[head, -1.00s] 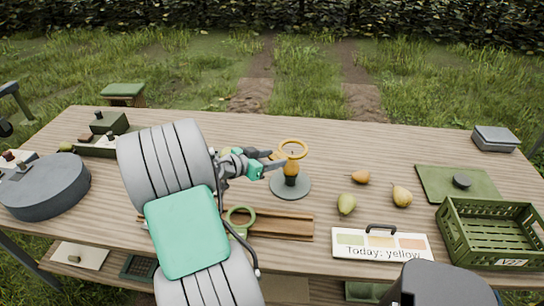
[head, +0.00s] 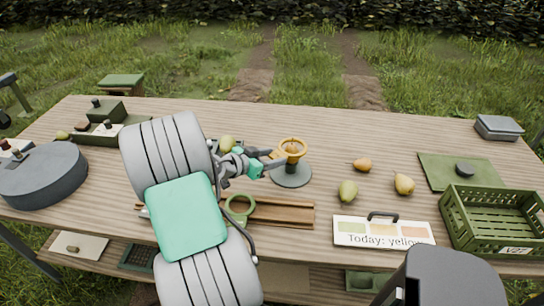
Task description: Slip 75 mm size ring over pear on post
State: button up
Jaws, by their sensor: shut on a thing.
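A yellow-orange size ring (head: 303,156) is held by my gripper (head: 277,158), whose fingers are shut on the ring's left side. A small orange-brown pear (head: 291,148) sits on the dark post, which rises from a round grey base (head: 292,176) in the middle of the table. In this view the ring lies around the upper part of the pear. Whether it touches the pear, and its exact height, I cannot tell. My arm covers the table to the left of the post.
A green ring (head: 240,207) lies on a brown wooden rack (head: 285,212) in front of the post. Loose pears (head: 348,191) lie to the right. A sign reading "Today: yellow" (head: 383,231), a green crate (head: 493,220) and a green mat (head: 450,170) stand farther right.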

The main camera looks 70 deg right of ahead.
jog(key=shift+f+b, duration=3.5)
jog(key=shift+b, duration=0.05)
jog(key=o, duration=1.4)
jog(key=v, duration=0.8)
jog(key=shift+d, duration=0.1)
